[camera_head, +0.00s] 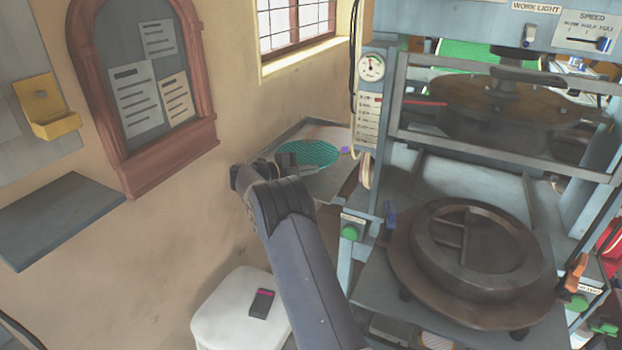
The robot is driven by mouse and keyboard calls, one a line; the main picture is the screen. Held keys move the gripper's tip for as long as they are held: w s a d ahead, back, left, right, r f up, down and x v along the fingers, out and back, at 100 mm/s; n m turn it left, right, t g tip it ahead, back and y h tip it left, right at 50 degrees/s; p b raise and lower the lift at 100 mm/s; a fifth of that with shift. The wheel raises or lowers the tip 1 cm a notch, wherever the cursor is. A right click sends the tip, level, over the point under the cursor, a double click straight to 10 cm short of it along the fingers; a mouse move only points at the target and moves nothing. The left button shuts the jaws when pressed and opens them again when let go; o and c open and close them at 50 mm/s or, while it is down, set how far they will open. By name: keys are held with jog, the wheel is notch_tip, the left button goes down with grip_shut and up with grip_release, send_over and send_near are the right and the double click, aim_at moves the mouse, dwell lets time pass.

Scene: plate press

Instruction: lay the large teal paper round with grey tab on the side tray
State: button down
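The large teal paper round (308,152) shows beyond the end of my arm, at the side tray (298,134) between the wall and the press. It looks flat and roughly level, with a fine pattern of lines. I cannot make out its grey tab, and I cannot tell whether it rests on the tray or hangs just above it. My gripper (276,168) is at the near edge of the round. My wrist hides the fingers, so their opening and any hold on the round cannot be seen.
The press (375,175) stands close on the right, with a heavy round ring (480,250) on its lower table. A white stool (240,312) with a dark handheld device (262,303) stands below my arm. A grey wall shelf (60,215) juts out at left. A small purple thing (345,150) lies right of the round.

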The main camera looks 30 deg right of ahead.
jog(key=shift+f, duration=2.6)
jog(key=c, duration=2)
grip_release()
jog(key=shift+o, duration=0.2)
jog(key=shift+r, duration=0.2)
jog(key=v, duration=1.2)
jog(key=shift+d, duration=0.1)
jog(key=x, duration=1.1)
jog(key=shift+d+f, duration=0.1)
jog(key=shift+d, duration=0.1)
jog(key=shift+d+r, duration=0.2)
jog(key=shift+d, duration=0.1)
jog(key=shift+a+r, duration=0.1)
jog(key=shift+r, duration=1.5)
